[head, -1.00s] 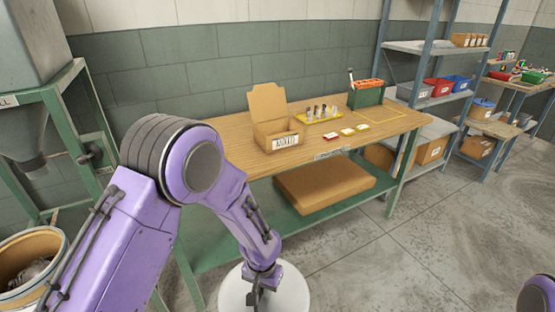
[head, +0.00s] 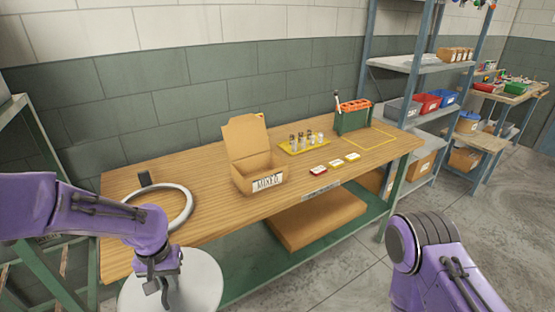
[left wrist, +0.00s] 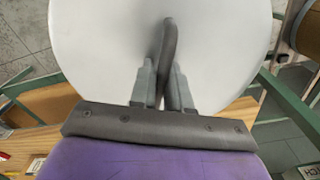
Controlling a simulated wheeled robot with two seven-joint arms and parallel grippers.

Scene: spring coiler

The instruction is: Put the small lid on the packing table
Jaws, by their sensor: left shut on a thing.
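The small lid (head: 207,284) is a white round disc. In the left wrist view the lid (left wrist: 95,55) fills much of the upper picture, with a dark bent handle (left wrist: 169,45) on it. My left gripper (head: 160,283) is shut on the handle; its fingers (left wrist: 160,85) sit on either side of it. The lid is by the front left of the wooden packing table (head: 225,222) in the head view and covers part of its front edge. Whether it overhangs the tabletop cannot be told. My right arm shows at the lower right; its gripper is out of view.
An open cardboard box (head: 258,165), a yellow tray (head: 304,147), small cards and a green tool holder (head: 352,121) stand further right. Bare wood lies between ring and box.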

